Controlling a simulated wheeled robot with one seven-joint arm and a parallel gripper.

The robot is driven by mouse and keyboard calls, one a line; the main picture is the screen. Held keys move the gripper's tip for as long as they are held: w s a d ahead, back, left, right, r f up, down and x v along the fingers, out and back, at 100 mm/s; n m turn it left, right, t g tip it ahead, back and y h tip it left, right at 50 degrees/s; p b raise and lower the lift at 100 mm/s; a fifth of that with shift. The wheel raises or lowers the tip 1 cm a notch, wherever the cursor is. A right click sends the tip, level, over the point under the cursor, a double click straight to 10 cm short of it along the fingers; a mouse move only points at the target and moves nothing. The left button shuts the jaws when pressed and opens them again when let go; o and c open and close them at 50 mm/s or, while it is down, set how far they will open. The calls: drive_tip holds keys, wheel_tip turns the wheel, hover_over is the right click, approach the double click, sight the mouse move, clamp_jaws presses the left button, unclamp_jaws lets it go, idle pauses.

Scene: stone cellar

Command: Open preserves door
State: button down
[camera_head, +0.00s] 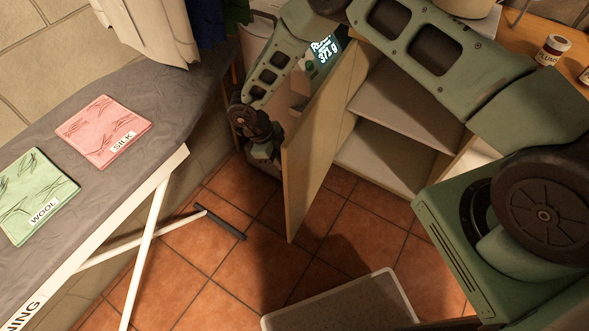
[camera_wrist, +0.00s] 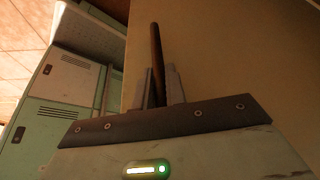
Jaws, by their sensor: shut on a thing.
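The preserves door (camera_head: 325,125) is a tan panel that stands swung well open from its cabinet, whose shelves (camera_head: 385,140) show bare in the head view. The door's face (camera_wrist: 225,55) fills the right of the wrist view. A dark brown bar handle (camera_wrist: 156,45) stands out against this face. My gripper (camera_wrist: 160,88) is shut on the handle, with one grey finger on each side of it. In the head view my arm reaches over the cabinet and down to the door's left side; the fingers and handle are not clear there.
An ironing board (camera_head: 165,90) with a pink silk cloth (camera_head: 103,130) and a green wool cloth (camera_head: 35,195) stands at left. Its leg foot (camera_head: 220,222) rests on the tiles. A pale speckled tray-like thing (camera_head: 340,305) lies front centre. Jars (camera_head: 552,50) stand on the wooden top.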

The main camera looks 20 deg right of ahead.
drive_tip(key=shift+w+a+m, duration=0.3)
drive_tip(key=shift+w+a, duration=0.5)
drive_tip(key=shift+w, duration=0.05)
drive_tip(key=c, duration=1.5)
unclamp_jaws()
drive_tip(key=shift+o, duration=0.2)
drive_tip(key=shift+d, duration=0.1)
drive_tip(key=b+v, duration=0.1)
drive_tip(key=v, duration=0.6)
drive_tip(key=shift+r+b, duration=0.3)
drive_tip(key=shift+w, duration=0.1)
